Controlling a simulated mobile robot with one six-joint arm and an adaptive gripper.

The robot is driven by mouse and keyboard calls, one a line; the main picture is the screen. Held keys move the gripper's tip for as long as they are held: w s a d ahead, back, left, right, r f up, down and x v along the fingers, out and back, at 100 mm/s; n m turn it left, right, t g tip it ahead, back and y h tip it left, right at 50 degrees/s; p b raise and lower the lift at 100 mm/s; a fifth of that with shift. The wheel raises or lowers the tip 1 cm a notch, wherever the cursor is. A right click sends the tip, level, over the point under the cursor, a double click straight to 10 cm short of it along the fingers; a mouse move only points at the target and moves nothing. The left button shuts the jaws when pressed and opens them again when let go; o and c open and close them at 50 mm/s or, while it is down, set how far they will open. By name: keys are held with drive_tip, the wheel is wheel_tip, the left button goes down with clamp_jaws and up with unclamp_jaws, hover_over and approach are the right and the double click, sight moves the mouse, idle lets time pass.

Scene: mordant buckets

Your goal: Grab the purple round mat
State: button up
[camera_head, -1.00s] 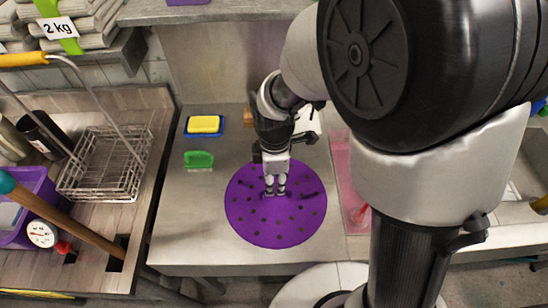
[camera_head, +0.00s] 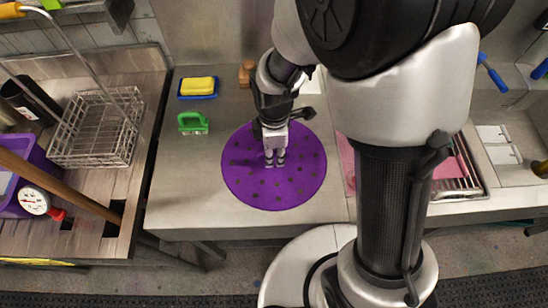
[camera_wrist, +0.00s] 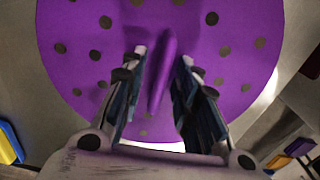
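The purple round mat (camera_head: 268,185) with dark spots lies flat on the grey counter, fully inside its edges. My gripper (camera_head: 275,161) points down over the mat's middle. In the wrist view the mat (camera_wrist: 232,68) fills most of the picture. A narrow raised purple ridge (camera_wrist: 162,72) stands up from it between the two fingers. My gripper (camera_wrist: 161,60) is open, one finger on each side of the ridge, with a gap visible on both sides. I cannot tell how far the fingertips are above the mat.
A yellow sponge (camera_head: 198,84) in a blue tray and a green brush (camera_head: 193,123) lie left of the mat. A small brown object (camera_head: 246,73) is behind. A wire basket (camera_head: 97,130) stands on the left bench. My arm hides much of the right side.

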clamp_jaws()
idle(0.5)
